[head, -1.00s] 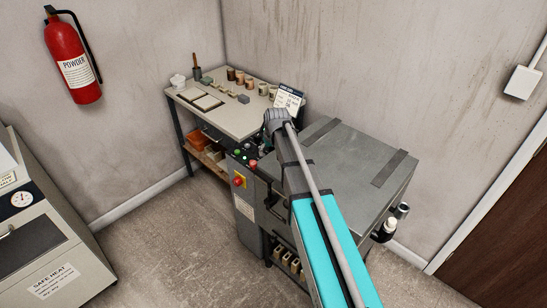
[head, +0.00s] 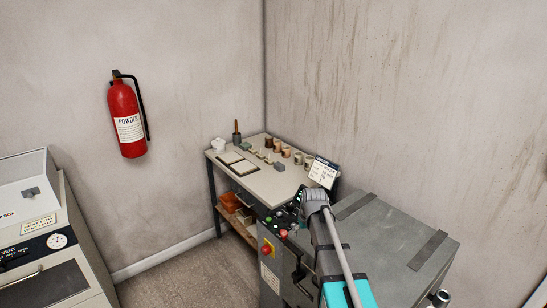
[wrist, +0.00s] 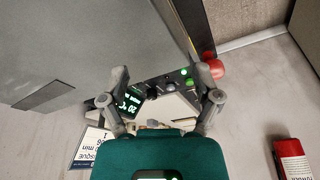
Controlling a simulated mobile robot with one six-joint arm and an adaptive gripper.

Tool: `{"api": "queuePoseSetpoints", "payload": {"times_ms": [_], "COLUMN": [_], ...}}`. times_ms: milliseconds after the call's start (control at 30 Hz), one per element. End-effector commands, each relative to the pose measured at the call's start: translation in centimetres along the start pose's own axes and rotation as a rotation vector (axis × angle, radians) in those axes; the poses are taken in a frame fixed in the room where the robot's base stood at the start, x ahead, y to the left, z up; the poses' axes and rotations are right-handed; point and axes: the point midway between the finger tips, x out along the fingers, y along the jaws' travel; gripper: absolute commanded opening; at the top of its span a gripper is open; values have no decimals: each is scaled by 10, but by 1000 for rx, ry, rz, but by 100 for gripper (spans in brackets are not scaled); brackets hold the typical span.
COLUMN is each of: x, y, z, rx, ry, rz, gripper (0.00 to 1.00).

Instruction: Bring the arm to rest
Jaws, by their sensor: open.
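My gripper (wrist: 163,85) is open and empty in the wrist view, its two fingers spread wide. Past the fingers lie a control panel with a green-lit display (wrist: 131,102) and a red button (wrist: 216,69). I cannot tell the exact gap, and no contact shows. In the head view my arm reaches in from the lower right, with its grey wrist joint over the control panel (head: 269,249) of a grey metal cabinet (head: 385,235). The wrist hides the fingers there.
A workbench (head: 262,184) with pots and small tools stands in the corner behind the panel. A printed card (head: 323,172) stands between bench and cabinet. A red fire extinguisher (head: 127,120) hangs on the left wall. A machine with a gauge (head: 57,241) stands lower left. Floor between is clear.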

Motion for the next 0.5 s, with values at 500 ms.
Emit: {"api": "queuePoseSetpoints", "payload": {"times_ms": [500], "x": [-42], "y": [-28], "z": [186], "rx": [121], "ry": [-226], "rz": [32], "gripper": [81]}}
